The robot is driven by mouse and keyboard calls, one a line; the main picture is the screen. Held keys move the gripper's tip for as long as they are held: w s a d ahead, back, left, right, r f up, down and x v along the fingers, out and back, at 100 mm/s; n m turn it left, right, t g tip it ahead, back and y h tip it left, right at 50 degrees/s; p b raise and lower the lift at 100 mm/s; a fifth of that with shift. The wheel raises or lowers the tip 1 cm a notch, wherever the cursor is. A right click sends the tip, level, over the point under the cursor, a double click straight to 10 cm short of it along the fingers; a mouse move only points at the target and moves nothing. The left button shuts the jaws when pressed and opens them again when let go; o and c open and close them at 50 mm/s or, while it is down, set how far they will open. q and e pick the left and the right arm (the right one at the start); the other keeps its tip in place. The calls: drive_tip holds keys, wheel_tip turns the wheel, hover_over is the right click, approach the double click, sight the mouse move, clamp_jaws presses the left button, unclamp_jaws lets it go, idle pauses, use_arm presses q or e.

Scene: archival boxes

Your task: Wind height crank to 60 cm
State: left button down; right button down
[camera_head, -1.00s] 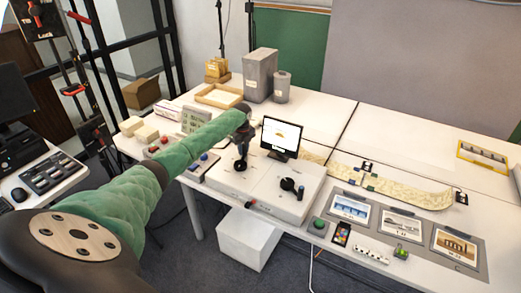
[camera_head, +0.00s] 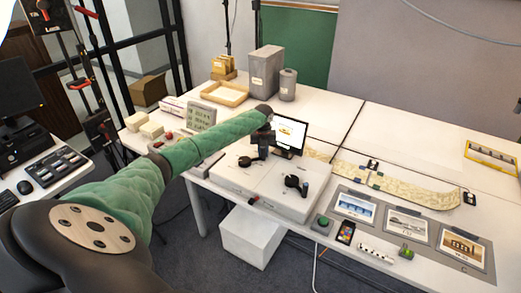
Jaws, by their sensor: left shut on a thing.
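A white control box (camera_head: 268,188) on the table carries two black cranks. The left crank (camera_head: 244,162) is at the back left of its top; the right crank (camera_head: 292,181) has an upright knob and stands free. My left arm, in a green sleeve, reaches over from the left. My left gripper (camera_head: 261,153) points down at the left crank and is shut on its handle; the fingers and handle are small and partly merge. A small screen (camera_head: 290,135) stands just behind, partly covered by my wrist; its reading is too small to tell. My right gripper is out of view.
A grey display unit (camera_head: 201,117) and small blocks (camera_head: 151,130) lie left of the box. A green button (camera_head: 322,221), picture cards (camera_head: 405,224) and a long patterned strip (camera_head: 410,190) lie to the right. A grey box (camera_head: 267,73) stands behind.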

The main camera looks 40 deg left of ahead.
use_arm(q)
drive_tip(key=shift+s+d+f, duration=0.15)
drive_tip(key=shift+s, duration=0.15)
drive_tip(key=shift+s+d, duration=0.2)
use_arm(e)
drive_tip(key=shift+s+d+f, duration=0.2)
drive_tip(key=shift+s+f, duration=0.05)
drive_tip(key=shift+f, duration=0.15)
use_arm(q)
drive_tip(key=shift+a, duration=0.1)
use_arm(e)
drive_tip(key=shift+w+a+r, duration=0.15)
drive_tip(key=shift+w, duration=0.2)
use_arm(q)
drive_tip(key=c, duration=1.3)
unclamp_jaws()
drive_tip(key=shift+s+a, duration=0.15)
drive_tip(key=shift+s, duration=0.05)
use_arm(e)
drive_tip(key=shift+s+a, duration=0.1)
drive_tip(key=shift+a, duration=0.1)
